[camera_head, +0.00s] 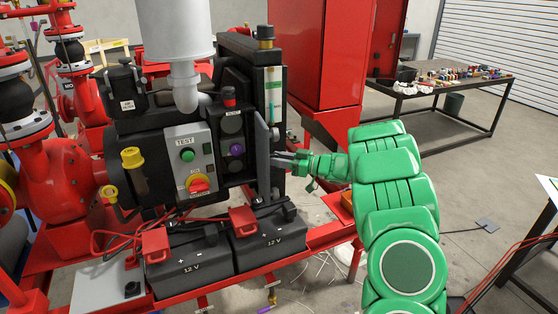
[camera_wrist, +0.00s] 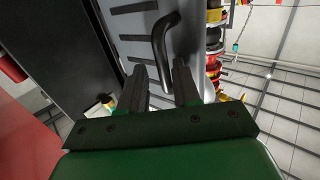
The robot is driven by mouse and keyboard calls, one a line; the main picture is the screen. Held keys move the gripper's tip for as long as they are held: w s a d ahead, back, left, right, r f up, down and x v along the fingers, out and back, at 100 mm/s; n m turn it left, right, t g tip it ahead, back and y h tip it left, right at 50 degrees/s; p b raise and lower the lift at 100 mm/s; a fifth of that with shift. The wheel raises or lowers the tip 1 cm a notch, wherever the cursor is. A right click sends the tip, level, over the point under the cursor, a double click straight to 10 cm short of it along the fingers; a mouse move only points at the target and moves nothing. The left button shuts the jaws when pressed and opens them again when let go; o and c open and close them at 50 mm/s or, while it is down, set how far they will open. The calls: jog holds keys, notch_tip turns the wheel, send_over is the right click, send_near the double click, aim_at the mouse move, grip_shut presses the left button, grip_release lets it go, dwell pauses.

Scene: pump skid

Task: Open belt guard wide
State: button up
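The belt guard (camera_head: 262,160) is a grey panel standing out edge-on from the engine's front in the head view. In the wrist view the guard (camera_wrist: 195,45) is a slotted grey plate with a black bent handle (camera_wrist: 160,48). My gripper (camera_head: 284,157) is at the right face of the guard. In the wrist view my gripper (camera_wrist: 161,80) has its two dark fingers apart, with the handle's lower end in line with the gap. The fingers do not look closed on the handle; contact cannot be told.
Two 12 V batteries (camera_head: 266,233) sit below the guard on the red skid frame (camera_head: 333,233). A red cabinet (camera_head: 310,50) stands behind. A control box (camera_head: 190,160) is left of the guard. A table with small items (camera_head: 455,84) is at the back right.

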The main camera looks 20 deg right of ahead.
jog(key=v, duration=0.7)
jog(key=shift+s+d, duration=0.25)
jog(key=shift+d, duration=0.05)
dwell(0.3)
